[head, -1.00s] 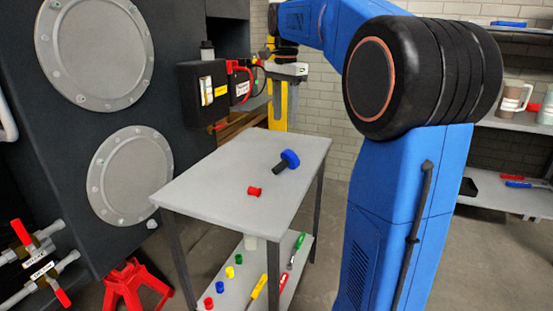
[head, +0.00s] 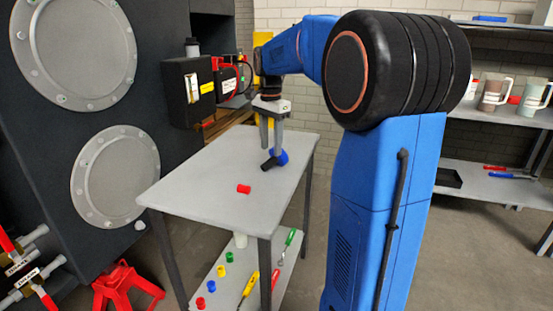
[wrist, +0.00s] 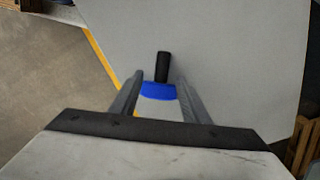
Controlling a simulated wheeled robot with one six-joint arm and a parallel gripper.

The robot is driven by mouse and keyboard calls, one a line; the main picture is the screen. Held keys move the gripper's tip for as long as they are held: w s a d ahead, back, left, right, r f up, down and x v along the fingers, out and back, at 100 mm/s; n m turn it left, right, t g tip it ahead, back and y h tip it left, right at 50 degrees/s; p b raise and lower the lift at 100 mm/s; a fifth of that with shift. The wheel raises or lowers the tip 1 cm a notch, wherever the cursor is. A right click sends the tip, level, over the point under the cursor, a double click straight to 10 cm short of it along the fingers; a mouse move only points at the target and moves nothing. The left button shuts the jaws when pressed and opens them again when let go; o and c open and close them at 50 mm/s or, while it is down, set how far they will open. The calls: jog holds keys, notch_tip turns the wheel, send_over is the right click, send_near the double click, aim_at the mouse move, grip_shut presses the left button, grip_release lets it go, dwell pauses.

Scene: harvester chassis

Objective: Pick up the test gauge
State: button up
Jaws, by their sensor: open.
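The test gauge appears to be the blue-headed item with a black stem (head: 280,157), lying on the grey cart's top toward its far right end. In the wrist view its blue head (wrist: 158,91) and black stem (wrist: 162,67) show between and just beyond the finger tips. My gripper (head: 270,150) is open and points down over the gauge, with fingers on either side of the blue head in the wrist view (wrist: 157,84). I cannot tell whether the fingers touch it. Nothing is held.
A small red cap (head: 243,188) lies on the cart top (head: 205,190), left of the gauge. The lower shelf (head: 215,285) holds several coloured caps and screwdrivers. A black box with red cables (head: 190,92) is mounted on the chassis, left of my arm. A red jack stand (head: 125,288) stands on the floor.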

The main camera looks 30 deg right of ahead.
aim_at(272, 161)
jog(key=shift+w+d+f, duration=0.1)
jog(key=shift+f, duration=1.25)
jog(key=shift+w+f, duration=0.1)
jog(key=shift+f, duration=1.25)
grip_shut()
